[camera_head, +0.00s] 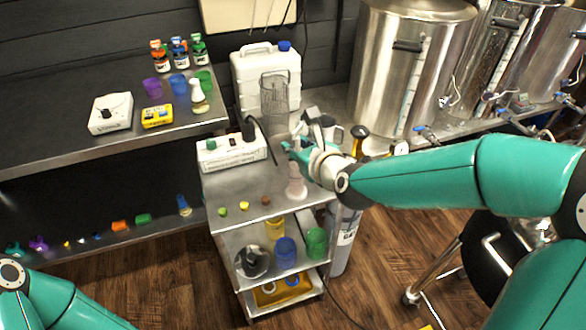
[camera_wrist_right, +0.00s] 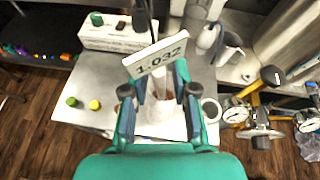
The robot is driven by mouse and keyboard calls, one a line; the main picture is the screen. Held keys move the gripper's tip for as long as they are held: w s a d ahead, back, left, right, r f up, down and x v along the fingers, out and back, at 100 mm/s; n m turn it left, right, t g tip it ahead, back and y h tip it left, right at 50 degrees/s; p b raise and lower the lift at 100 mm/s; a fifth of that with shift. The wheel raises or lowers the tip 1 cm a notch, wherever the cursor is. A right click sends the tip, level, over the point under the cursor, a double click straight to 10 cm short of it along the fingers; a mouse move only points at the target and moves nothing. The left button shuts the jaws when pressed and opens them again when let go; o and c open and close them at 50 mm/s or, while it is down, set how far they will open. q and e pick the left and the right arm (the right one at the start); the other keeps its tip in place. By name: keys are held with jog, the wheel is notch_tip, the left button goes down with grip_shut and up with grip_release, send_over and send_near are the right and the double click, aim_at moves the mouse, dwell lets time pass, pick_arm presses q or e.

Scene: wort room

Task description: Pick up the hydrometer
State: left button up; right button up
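My right gripper (camera_head: 293,150) is above the cart top, at the upper part of a pale flask-like vessel (camera_head: 297,188). In the right wrist view its fingers (camera_wrist_right: 160,78) stand apart, on either side of a pale upright stem (camera_wrist_right: 160,88) above the vessel (camera_wrist_right: 160,124). A white plate reading 1.032 (camera_wrist_right: 157,55) sits at the fingertips and partly hides them. The stem looks like the hydrometer, but its outline is unclear; I see gaps beside it. Only part of my left arm shows at the lower left of the head view; its gripper is out of frame.
A white device (camera_head: 232,152) with a black cable stands on the cart's left; a clear cylinder (camera_head: 275,98) and white jug (camera_head: 250,75) stand behind. Small coloured pieces (camera_head: 244,206) lie at the front edge. Steel kettles (camera_head: 385,75) and gauges (camera_wrist_right: 235,113) are to the right.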

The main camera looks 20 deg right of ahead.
grip_shut()
jog(key=shift+r, duration=0.1)
notch_tip(320, 180, up, 9)
jog(key=p, duration=0.3)
notch_tip(320, 180, up, 11)
jog(key=p, duration=0.7)
